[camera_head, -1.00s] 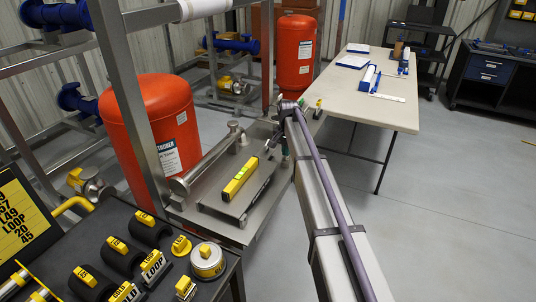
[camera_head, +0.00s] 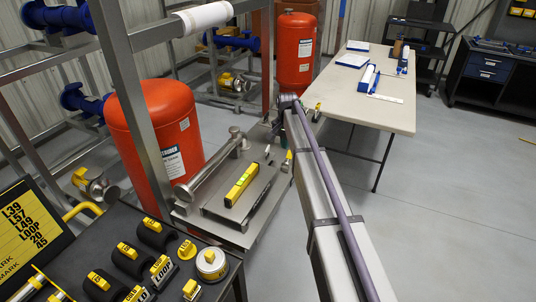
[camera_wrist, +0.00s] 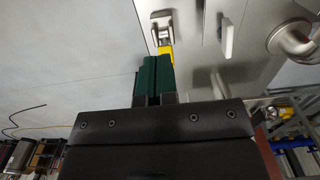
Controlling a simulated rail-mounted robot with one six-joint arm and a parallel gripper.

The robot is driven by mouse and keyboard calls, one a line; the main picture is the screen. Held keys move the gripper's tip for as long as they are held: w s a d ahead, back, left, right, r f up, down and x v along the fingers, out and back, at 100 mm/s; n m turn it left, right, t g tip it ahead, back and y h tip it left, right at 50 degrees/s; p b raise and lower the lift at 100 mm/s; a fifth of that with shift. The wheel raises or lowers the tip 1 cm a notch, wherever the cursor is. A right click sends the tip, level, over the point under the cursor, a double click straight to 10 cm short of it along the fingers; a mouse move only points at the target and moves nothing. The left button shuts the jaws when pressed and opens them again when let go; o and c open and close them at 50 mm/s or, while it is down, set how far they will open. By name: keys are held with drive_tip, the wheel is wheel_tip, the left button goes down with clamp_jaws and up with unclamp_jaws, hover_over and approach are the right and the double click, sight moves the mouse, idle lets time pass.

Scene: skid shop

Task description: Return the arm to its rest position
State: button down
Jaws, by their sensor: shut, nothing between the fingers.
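My arm (camera_head: 330,205) reaches away from the lower right of the head view to a joint beside the metal skid plate (camera_head: 215,228).
A yellow level (camera_head: 241,185) lies on a raised plate on the skid. An orange tank (camera_head: 152,140) and metal frame stand left. A dark bench (camera_head: 213,292) with labelled parts is in front. A pale table (camera_head: 380,112) stands behind right; open floor lies right.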

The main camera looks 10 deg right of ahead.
drive_tip(key=shift+f, duration=0.1)
drive_tip(key=s+a+n, duration=0.2)
drive_tip(key=s+n, duration=0.1)
drive_tip(key=s, duration=1.6)
drive_tip(key=s+a+n, duration=0.3)
drive_tip(key=s+n, duration=0.1)
drive_tip(key=s, duration=1.5)
drive_tip(key=shift+a, duration=0.35)
